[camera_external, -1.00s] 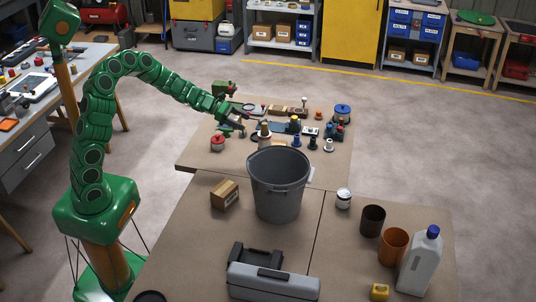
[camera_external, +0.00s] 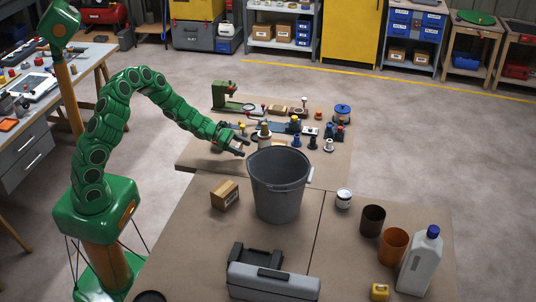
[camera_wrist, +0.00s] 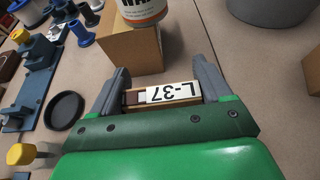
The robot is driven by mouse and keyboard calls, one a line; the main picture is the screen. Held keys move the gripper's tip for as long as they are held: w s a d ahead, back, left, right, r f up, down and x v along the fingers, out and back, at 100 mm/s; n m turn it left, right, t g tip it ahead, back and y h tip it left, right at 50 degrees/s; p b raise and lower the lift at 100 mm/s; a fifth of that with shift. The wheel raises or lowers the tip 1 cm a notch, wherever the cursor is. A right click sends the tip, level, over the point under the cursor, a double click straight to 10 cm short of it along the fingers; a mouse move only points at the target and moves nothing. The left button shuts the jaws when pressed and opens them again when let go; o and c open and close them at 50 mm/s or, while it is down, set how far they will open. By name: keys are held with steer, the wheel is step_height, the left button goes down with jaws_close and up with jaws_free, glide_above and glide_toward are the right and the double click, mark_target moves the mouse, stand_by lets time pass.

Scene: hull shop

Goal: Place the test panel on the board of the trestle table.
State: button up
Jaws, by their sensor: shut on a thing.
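My gripper (camera_external: 240,145) is over the left part of the far brown tabletop, left of the grey bucket. In the wrist view, my gripper (camera_wrist: 163,92) is shut on a small flat piece with a white label reading L-37 (camera_wrist: 172,93), apparently the test panel. Its label is upside down in the picture, and it lies crosswise between the two grey fingers. The panel is too small to make out in the external view. Brown boards form the far tabletop (camera_external: 195,155) and the near one (camera_external: 185,240); I cannot tell which is the trestle table's.
The grey bucket (camera_external: 278,190) stands close to my gripper. A cardboard box (camera_wrist: 130,48) with a white tin (camera_wrist: 142,12) on it is just beyond the fingers. Another box (camera_external: 225,194) stands on the near top. A dark round dish (camera_wrist: 66,112) lies left.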

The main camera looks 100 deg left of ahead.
mark_target(242, 162)
steer(key=shift+f, duration=2.7)
steer(key=shift+f, duration=0.15)
steer(key=o, duration=1)
steer(key=shift+c, duration=0.2)
steer(key=v, duration=1.2)
